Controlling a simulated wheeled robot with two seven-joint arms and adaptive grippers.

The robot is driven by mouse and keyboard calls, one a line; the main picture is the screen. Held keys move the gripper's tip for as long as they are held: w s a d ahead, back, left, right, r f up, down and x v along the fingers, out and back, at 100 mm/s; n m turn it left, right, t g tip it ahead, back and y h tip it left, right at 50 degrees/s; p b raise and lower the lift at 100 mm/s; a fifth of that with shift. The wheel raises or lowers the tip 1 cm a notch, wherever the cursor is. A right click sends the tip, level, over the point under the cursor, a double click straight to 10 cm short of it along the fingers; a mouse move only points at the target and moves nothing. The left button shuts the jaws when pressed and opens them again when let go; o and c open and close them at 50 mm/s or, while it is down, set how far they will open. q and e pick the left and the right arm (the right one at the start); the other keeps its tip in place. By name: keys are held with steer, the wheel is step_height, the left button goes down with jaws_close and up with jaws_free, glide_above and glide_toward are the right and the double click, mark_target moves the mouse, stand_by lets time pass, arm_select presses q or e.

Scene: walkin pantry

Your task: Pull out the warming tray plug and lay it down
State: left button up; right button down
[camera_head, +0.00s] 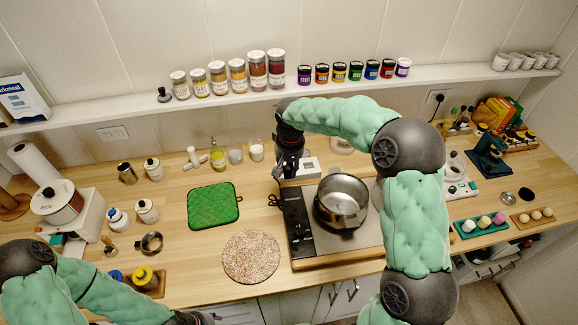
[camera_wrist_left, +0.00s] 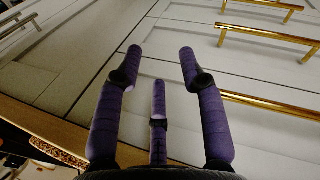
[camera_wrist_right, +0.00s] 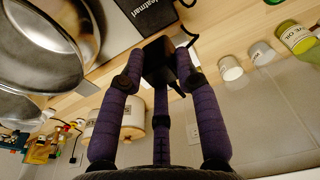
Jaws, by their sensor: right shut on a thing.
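The warming tray has a black control strip (camera_head: 298,228) and a steel plate that carries a shiny pot (camera_head: 341,201). Its lettered black end (camera_wrist_right: 150,14) shows at the top of the right wrist view. My right gripper (camera_head: 290,170) is beside the tray's back left corner, shut on a black block (camera_wrist_right: 158,62) that looks like the plug. A thin black cord (camera_wrist_right: 189,32) runs near it. Whether the plug sits in anything is hidden. My left gripper (camera_wrist_left: 160,65) is open and empty, in front of the cabinet doors below the counter.
A green quilted mat (camera_head: 214,205) and a round speckled mat (camera_head: 251,257) lie left of the tray, with bare wood between. Bottles and small jars (camera_head: 236,156) stand behind. A spice shelf (camera_head: 140,107) runs above. Wall outlets (camera_head: 112,133) are at the back.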

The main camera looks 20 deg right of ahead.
mark_target(289, 167)
steer(key=shift+r+p, duration=1.35)
steer(key=shift+r, duration=0.8)
steer(key=shift+f, duration=0.1)
